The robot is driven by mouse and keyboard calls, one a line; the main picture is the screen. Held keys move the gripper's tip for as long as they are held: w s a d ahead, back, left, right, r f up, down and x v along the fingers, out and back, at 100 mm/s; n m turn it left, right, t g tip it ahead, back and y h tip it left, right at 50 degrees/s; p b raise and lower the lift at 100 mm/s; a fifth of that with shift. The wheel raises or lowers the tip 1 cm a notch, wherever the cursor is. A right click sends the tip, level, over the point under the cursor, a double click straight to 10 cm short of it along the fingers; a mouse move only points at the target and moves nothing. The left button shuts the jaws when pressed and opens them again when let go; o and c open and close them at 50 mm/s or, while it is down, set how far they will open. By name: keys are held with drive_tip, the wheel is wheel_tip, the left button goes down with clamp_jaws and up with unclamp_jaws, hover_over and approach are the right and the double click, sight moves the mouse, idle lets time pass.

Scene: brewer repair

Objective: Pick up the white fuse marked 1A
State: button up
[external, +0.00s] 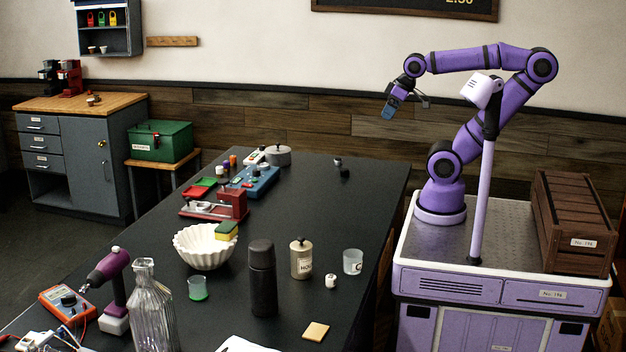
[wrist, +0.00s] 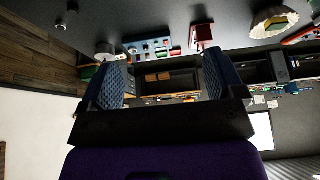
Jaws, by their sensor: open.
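I cannot make out a white fuse marked 1A in either view; no 1A marking is readable. A small white piece (external: 331,281) stands on the dark table near the glass cup, but I cannot tell what it is. My gripper (external: 390,106) is raised in the air beyond the table's far right side, well away from the things on it. In the wrist view my gripper (wrist: 165,62) has its two blue padded fingers apart, with nothing held between them.
The dark table (external: 310,215) holds a blue panel (external: 255,181), a red device (external: 232,203), a white bowl (external: 204,248), a black flask (external: 262,278), a glass bottle (external: 153,310) and a drill (external: 110,270). A wooden crate (external: 575,220) stands at right.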

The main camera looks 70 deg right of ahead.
drive_tip(key=c, duration=0.5)
